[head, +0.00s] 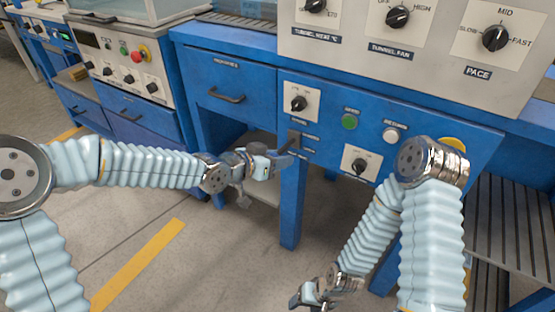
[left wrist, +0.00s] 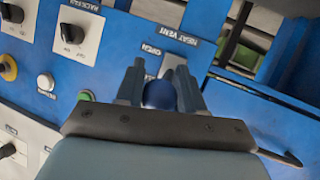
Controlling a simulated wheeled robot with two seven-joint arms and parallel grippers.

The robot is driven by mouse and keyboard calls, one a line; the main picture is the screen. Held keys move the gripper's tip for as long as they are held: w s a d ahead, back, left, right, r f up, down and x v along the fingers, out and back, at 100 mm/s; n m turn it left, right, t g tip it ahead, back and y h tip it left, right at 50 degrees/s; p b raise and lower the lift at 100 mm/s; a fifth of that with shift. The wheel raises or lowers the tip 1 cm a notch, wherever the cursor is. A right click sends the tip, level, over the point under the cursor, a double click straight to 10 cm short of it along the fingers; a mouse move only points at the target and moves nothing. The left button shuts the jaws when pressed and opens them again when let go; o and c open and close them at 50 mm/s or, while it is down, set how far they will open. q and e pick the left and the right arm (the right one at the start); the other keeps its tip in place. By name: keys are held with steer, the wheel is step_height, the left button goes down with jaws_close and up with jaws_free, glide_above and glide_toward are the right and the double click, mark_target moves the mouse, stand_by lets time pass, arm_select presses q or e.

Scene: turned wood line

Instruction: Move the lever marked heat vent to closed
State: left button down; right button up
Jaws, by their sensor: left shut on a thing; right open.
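The heat vent lever has a grey slotted plate (head: 294,138) on the blue front panel in the head view. In the left wrist view its round dark blue knob (left wrist: 159,95) sits between my left fingers. The label HEAT VENT (left wrist: 180,34) and the label OPEN (left wrist: 151,49) show beside the plate; a closed label is not readable. My left gripper (left wrist: 158,90) is shut on the knob; it also shows in the head view (head: 274,160), in front of the panel. I cannot tell the lever's exact setting. My right gripper (head: 311,296) is open and empty, low over the floor.
A dark rotary knob (head: 298,103), a green button (head: 349,121), a white button (head: 390,134) and another rotary knob (head: 359,167) are on the same panel. A drawer (head: 228,82) lies left of it. A blue table leg (head: 291,205) stands below. The floor in front is open.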

mark_target(277, 153)
arm_select(q)
steer(key=shift+w+d+r, duration=0.1)
steer(key=shift+d+r, duration=0.1)
steer(key=shift+r, duration=0.95)
steer(key=shift+w+r, duration=0.1)
steer(key=shift+r, duration=0.25)
steer(key=shift+d+r, duration=0.15)
steer(key=shift+r, duration=0.05)
stand_by(0.6)
steer(key=c, duration=0.8)
jaws_free()
steer(key=shift+d+f, duration=0.1)
steer(key=shift+o, duration=0.2)
steer(key=shift+f, duration=0.1)
steer(key=shift+s+a, duration=0.2)
steer(key=shift+a, duration=0.35)
steer(key=p+v, duration=0.2)
steer(key=v, duration=1.1)
steer(key=shift+d+p, duration=0.15)
steer(key=shift+p, duration=0.25)
